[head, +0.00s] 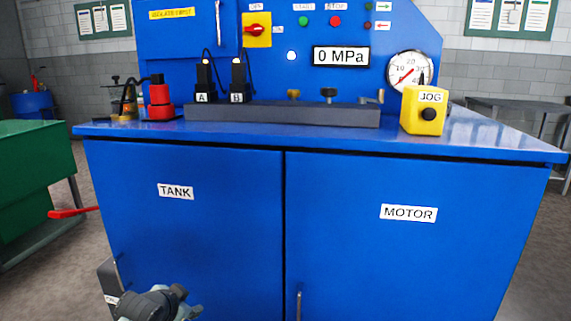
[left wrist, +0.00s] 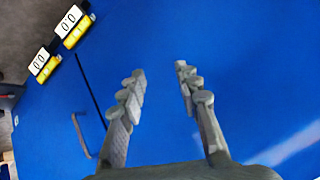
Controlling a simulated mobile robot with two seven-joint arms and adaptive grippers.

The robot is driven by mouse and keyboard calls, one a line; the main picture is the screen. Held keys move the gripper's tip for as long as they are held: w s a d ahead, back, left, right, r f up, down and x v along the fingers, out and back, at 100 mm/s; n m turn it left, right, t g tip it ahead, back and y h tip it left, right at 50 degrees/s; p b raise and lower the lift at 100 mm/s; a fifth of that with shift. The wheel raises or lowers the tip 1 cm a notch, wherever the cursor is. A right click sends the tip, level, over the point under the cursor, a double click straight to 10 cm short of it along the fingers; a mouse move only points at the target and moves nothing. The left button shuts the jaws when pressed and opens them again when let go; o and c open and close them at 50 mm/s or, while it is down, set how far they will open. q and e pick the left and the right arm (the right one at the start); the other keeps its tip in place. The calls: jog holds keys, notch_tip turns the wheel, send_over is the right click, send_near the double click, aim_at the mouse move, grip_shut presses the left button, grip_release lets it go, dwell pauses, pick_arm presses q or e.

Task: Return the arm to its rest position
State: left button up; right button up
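My left gripper (head: 186,304) is low in the head view, in front of the blue TANK door (head: 200,225) near its lower left part. In the left wrist view its two grey fingers (left wrist: 158,72) stand apart with nothing between them. A blue surface fills the view behind the fingers; I cannot tell the gap to it. My right gripper is not in view.
The blue bench (head: 460,140) carries a yellow JOG box (head: 422,110), a red-and-black device (head: 160,98) and a dark rail (head: 285,115). A MOTOR door (head: 400,255) is shut on the right. A green cabinet (head: 35,175) with a red lever (head: 72,212) stands left.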

pick_arm(q)
jog(key=s+a+f+n+g+y, duration=0.1)
jog(key=s+f+n+g, duration=0.1)
jog(key=s+f, duration=0.8)
jog(key=s+a+f+n+g, duration=0.1)
jog(key=s+a+f+g, duration=0.1)
jog(key=s+f, duration=0.75)
jog(key=s+f+n+g, duration=0.1)
jog(key=s+f, duration=0.5)
jog(key=s, duration=0.2)
jog(key=s+a+f+n+g, duration=0.1)
jog(key=s+f+g, duration=0.1)
jog(key=s+f, duration=0.4)
jog(key=s, duration=0.3)
jog(key=shift+y, duration=0.3)
jog(key=shift+f, duration=0.1)
